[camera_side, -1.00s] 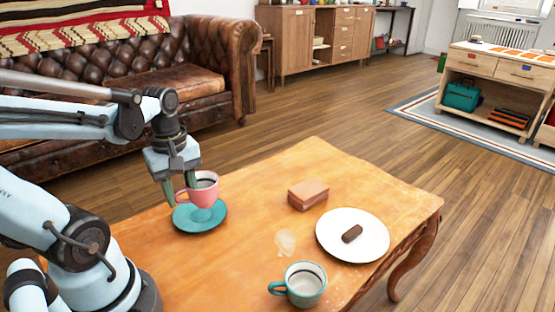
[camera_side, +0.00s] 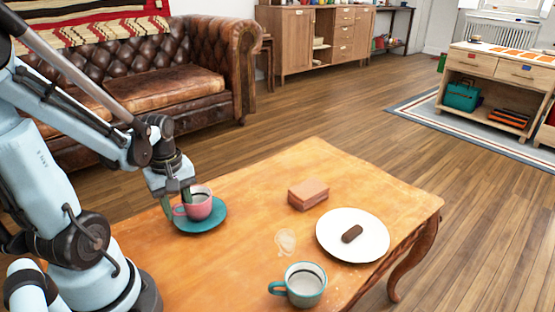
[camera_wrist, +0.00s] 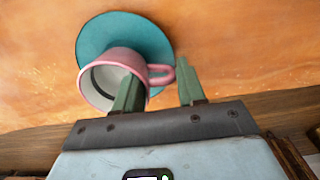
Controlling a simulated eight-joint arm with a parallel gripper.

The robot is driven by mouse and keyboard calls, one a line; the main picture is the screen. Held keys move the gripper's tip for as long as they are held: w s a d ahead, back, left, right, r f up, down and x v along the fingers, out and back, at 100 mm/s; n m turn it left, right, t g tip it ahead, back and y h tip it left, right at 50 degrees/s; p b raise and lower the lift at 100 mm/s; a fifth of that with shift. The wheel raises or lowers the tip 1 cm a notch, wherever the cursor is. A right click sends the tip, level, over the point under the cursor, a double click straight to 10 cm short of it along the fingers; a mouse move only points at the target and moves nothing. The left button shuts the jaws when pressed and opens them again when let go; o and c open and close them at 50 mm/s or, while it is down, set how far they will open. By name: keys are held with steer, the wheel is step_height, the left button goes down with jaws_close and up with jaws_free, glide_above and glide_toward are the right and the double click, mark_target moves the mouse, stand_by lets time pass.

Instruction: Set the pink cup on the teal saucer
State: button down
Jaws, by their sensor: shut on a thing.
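In the wrist view, my gripper (camera_wrist: 160,72) has one green finger inside the cup (camera_wrist: 97,79) and the other outside, by the handle. The cup covers the lower part of the saucer (camera_wrist: 122,28) there.
A brownish-pink block (camera_side: 308,194) stands right of the saucer. A white plate (camera_side: 335,254) with a dark brown bar (camera_side: 352,234) lies farther right. A teal-and-white mug (camera_side: 304,285) is at the front, with a pale mark (camera_side: 285,240) behind it. The table between is clear.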

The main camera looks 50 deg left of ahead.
steer(key=shift+f, duration=0.15)
steer(key=c, duration=0.7)
jaws_free()
steer(key=shift+o, duration=0.2)
step_height(320, 180, up, 12)
steer(key=w+d+f+m+t, duration=0.1)
steer(key=w+d+m+t, duration=0.6)
steer(key=d+m, duration=0.7)
steer(key=shift+w+d+f+m, duration=0.15)
steer(key=shift+w+d+m, duration=0.05)
steer(key=shift+w+m, duration=1.3)
steer(key=shift+s, duration=0.15)
